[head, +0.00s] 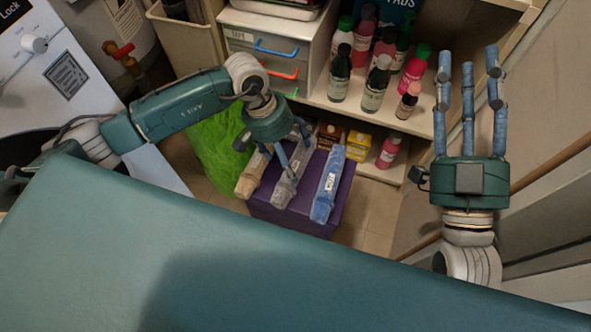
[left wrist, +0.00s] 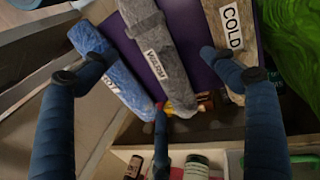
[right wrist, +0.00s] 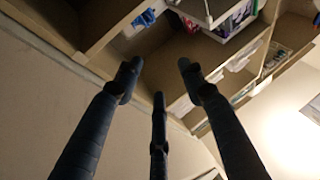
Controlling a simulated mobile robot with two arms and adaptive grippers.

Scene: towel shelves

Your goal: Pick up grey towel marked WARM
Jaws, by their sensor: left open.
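The grey towel (head: 286,189) lies rolled on a purple box (head: 318,222), between a beige towel (head: 250,178) and a blue towel (head: 328,185). In the left wrist view the grey towel (left wrist: 155,35) bears the label WARM. The beige towel (left wrist: 232,50) reads COLD there, and the blue towel (left wrist: 118,82) has a partly hidden label. My left gripper (head: 285,152) is open above the grey towel, its fingers spread to either side of it; contact cannot be told. My right gripper (head: 467,66) is open and empty, raised at the right, away from the towels.
Shelves with several bottles (head: 376,84) and a drawer unit (head: 270,50) stand behind the purple box. A bright green cloth or bag (head: 215,140) lies left of it. A wall or door panel (head: 545,200) is close to my right arm. Some tiled floor is free right of the box.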

